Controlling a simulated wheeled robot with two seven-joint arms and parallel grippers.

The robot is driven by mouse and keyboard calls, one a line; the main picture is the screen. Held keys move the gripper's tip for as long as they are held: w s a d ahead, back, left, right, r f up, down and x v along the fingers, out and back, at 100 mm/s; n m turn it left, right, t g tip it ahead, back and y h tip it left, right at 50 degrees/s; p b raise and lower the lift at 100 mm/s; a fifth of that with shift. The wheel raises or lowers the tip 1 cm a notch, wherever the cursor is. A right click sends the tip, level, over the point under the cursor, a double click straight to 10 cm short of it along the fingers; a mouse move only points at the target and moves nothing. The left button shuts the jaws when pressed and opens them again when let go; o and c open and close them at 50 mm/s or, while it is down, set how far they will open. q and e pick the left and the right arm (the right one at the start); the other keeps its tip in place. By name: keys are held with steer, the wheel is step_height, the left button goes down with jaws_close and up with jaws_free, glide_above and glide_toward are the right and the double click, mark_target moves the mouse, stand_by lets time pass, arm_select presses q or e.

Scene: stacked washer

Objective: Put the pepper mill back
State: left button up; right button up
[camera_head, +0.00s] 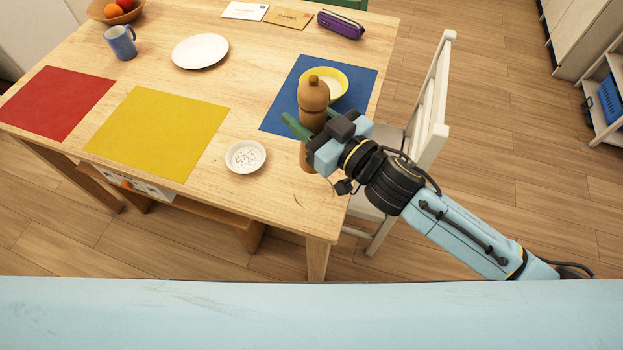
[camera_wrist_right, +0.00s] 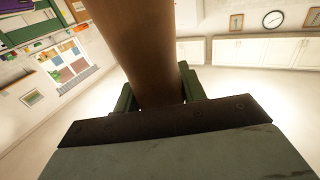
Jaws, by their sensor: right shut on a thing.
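The brown wooden pepper mill (camera_head: 313,95) is upright at the front right of the wooden table, with a round knob on top. My right gripper (camera_head: 310,128) is shut around its body, with green fingers on either side. In the right wrist view the mill's brown body (camera_wrist_right: 150,50) rises between the green fingers (camera_wrist_right: 160,98). The gripper hides part of the mill's lower half, and I cannot tell whether its base touches the table. My left gripper is not in view.
A small white dish with specks (camera_head: 245,156) is left of the mill. A yellow bowl (camera_head: 338,76) sits behind it on a blue mat (camera_head: 277,117). A yellow mat (camera_head: 160,130), red mat (camera_head: 55,103), white plate (camera_head: 200,50) and blue mug (camera_head: 121,43) are farther left. A white chair (camera_head: 436,100) stands at right.

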step_height(320, 180, down, 5)
steer(key=shift+a+f+b, duration=0.1)
steer(key=shift+a+b, duration=0.05)
steer(key=shift+b, duration=0.75)
steer(key=shift+f, duration=0.55)
steer(key=shift+f+b, duration=0.35)
steer(key=shift+f, duration=0.05)
step_height(320, 180, down, 2)
steer(key=shift+f+b, duration=0.2)
steer(key=shift+b, duration=0.35)
steer(key=shift+f, duration=0.25)
steer(key=shift+r, duration=0.1)
steer(key=shift+f, duration=0.2)
steer(key=o, duration=1.2)
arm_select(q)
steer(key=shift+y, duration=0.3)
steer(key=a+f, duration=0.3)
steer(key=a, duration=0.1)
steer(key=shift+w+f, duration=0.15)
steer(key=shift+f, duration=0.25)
